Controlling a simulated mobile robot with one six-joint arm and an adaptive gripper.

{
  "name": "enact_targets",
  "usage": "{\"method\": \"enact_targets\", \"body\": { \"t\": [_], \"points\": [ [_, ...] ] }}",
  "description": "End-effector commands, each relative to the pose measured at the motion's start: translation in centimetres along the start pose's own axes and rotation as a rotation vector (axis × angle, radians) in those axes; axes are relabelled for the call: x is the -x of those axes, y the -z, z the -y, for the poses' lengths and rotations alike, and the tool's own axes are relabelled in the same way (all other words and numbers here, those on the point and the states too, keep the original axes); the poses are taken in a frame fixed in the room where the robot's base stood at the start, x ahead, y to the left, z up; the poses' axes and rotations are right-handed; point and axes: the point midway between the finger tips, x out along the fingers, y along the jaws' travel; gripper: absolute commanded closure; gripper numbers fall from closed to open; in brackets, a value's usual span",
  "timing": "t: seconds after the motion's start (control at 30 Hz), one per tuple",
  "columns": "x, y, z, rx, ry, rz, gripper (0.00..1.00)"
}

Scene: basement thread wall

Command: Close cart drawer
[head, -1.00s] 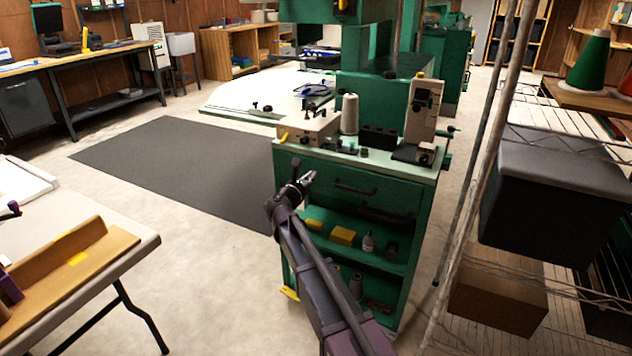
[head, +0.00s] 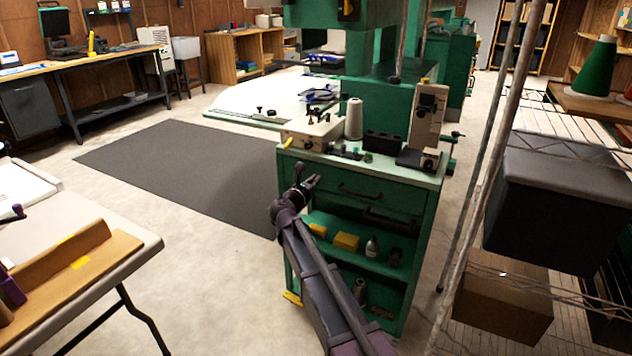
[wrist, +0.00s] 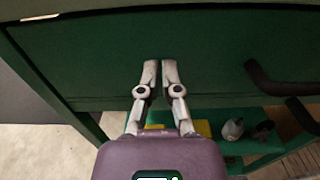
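The green cart (head: 425,230) stands right of centre in the head view, with a wide green drawer front (head: 330,186) below its top. A dark handle (head: 360,193) is on the drawer front; it also shows at the right of the wrist view (wrist: 285,84). My gripper (head: 314,182) is in front of the drawer's left part, left of the handle. In the wrist view my gripper's fingers (wrist: 160,68) are almost together, with nothing between them, pointing at the green front (wrist: 100,50). I cannot tell whether they touch it or how far the drawer stands out.
Below the drawer is an open shelf with yellow boxes (head: 346,241) and a small bottle (head: 371,247). A wire rack with a dark bin (head: 550,210) stands close on the right. A folding table (head: 140,255) is at left. Floor between table and cart is clear.

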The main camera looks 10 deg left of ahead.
Motion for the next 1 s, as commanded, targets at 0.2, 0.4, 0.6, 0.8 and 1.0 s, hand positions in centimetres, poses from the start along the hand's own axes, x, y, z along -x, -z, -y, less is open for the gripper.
{"method": "enact_targets", "body": {
  "t": [0.2, 0.4, 0.6, 0.8, 1.0],
  "points": [
    [2.1, 0.0, 0.2, -0.003, 0.004, -0.002, 1.0],
    [5.5, 0.1, 0.4, -0.005, 0.004, -0.004, 1.0],
    [8.9, 0.1, 0.5, -0.005, 0.007, -0.004, 1.0],
    [11.4, 0.1, 0.5, -0.005, 0.009, -0.004, 1.0],
    [12.6, 0.1, 0.5, -0.006, 0.01, -0.005, 1.0]
  ]
}}
